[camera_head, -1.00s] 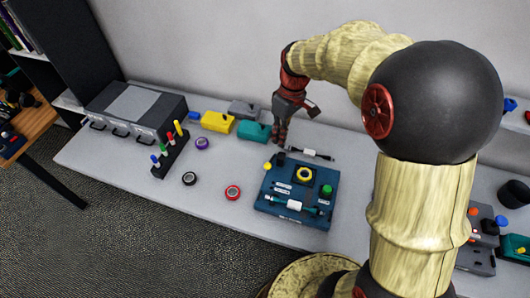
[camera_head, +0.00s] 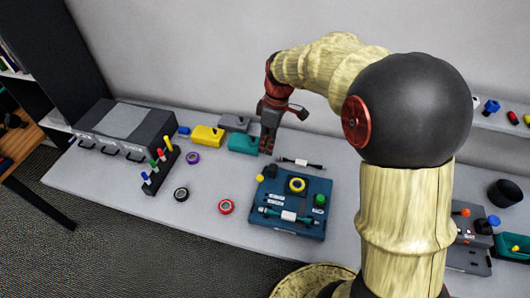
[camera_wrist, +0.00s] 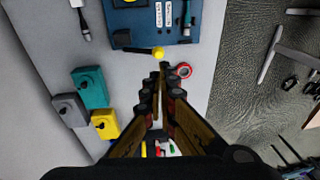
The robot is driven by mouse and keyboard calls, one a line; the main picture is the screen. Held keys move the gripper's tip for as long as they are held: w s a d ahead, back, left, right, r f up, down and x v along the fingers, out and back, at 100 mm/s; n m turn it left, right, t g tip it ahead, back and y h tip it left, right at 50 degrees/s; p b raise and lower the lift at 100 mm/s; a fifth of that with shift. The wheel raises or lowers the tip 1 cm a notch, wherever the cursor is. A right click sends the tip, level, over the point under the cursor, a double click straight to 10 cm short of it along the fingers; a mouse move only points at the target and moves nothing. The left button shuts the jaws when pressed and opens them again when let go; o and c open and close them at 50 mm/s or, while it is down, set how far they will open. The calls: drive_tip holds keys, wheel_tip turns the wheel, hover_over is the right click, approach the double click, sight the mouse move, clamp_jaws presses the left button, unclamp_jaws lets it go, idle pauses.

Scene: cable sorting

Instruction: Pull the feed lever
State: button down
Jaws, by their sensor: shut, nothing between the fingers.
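The lever with a yellow ball knob (camera_head: 260,178) sticks out from the left side of the blue board (camera_head: 262,218). In the wrist view its knob (camera_wrist: 158,53) and dark stem show beside the board's edge (camera_wrist: 190,41). My gripper (camera_head: 267,151) is shut and empty, pointing down above the table behind the board, beside the teal box. In the wrist view my gripper's fingertips (camera_wrist: 170,70) appear just below the knob in the picture. I see no contact with the knob; the height gap is hard to judge.
A teal box (camera_head: 243,143), a yellow box (camera_head: 207,136) and a grey box (camera_head: 234,122) stand left of my gripper. A white-and-black cable (camera_head: 300,162) lies behind the board. A red tape ring (camera_head: 226,207) lies to its left. The front left table is mostly clear.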

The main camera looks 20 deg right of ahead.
sight(260, 178)
drive_tip(key=f, duration=0.4)
drive_tip(key=a+f+b, duration=0.1)
drive_tip(key=f, duration=0.3)
drive_tip(key=a+f, duration=0.1)
drive_tip(key=f, duration=0.3)
drive_tip(key=shift+s+b, duration=0.15)
drive_tip(key=shift+b, duration=0.2)
drive_tip(key=shift+s+a+f, duration=0.1)
drive_tip(key=shift+s+a+f+t+h+b, duration=0.15)
drive_tip(key=shift+t+h+b, duration=0.15)
drive_tip(key=shift+b, duration=0.15)
drive_tip(key=shift+f, duration=0.1)
drive_tip(key=s+f+t+h+b, duration=0.1)
drive_tip(key=b, duration=0.1)
drive_tip(key=s+a+f+t+h+b, duration=0.1)
drive_tip(key=f+t+b, duration=0.1)
drive_tip(key=shift+a+f, duration=0.2)
drive_tip(key=shift+s+a+f+b, duration=0.2)
drive_tip(key=shift+f+b, duration=0.15)
drive_tip(key=shift+f, duration=0.35)
drive_tip(key=shift+s+a+f+b, duration=0.1)
drive_tip(key=shift+s+f+b, duration=0.15)
drive_tip(key=shift+f, duration=0.4)
